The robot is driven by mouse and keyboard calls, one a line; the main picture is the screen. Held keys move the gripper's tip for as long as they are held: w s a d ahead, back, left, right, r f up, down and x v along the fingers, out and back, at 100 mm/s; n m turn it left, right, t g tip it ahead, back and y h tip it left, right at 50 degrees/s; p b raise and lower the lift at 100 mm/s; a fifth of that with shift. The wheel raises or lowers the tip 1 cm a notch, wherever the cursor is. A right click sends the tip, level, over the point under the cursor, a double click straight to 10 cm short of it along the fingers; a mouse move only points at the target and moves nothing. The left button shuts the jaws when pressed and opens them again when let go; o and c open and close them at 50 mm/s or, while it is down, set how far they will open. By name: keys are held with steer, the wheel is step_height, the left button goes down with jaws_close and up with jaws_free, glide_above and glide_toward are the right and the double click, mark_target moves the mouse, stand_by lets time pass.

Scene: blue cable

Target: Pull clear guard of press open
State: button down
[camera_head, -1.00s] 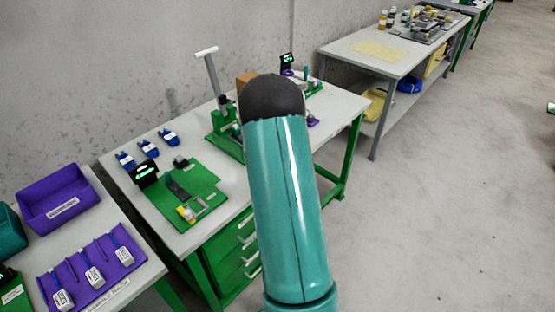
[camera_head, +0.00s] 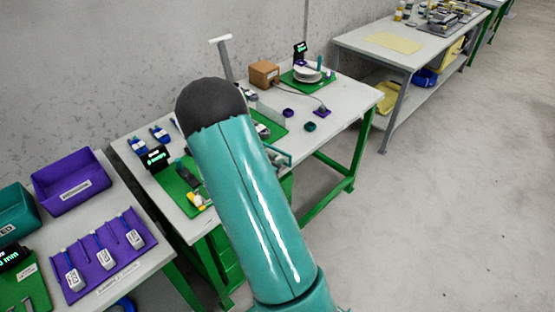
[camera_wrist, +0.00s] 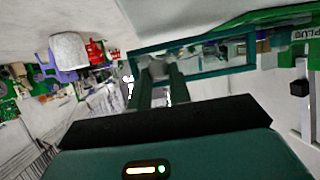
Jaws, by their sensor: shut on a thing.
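The press stands on the bench behind my arm in the head view; its grey lever post (camera_head: 225,58) rises above my arm and part of its green base (camera_head: 270,128) shows to the right. The clear guard's teal frame (camera_head: 279,156) sticks out to the right of my arm, low at the bench's front edge. In the wrist view the guard's teal frame (camera_wrist: 222,73) runs across the upper middle, with see-through panes. My gripper (camera_wrist: 158,72) is shut on the guard at the frame's left part. The exact contact is small and blurred, and the arm hides the gripper in the head view.
A cardboard box (camera_head: 264,73) and a green board with a white dish (camera_head: 307,74) stand at the bench's back. A purple tray (camera_head: 104,250) and purple bin (camera_head: 72,184) lie on the left bench. Open floor (camera_head: 460,220) lies to the right.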

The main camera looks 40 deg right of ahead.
steer(key=shift+w+r, duration=0.1)
stand_by(0.3)
steer(key=c, duration=1.3)
jaws_free()
steer(key=v, duration=1.3)
steer(key=shift+a, duration=0.4)
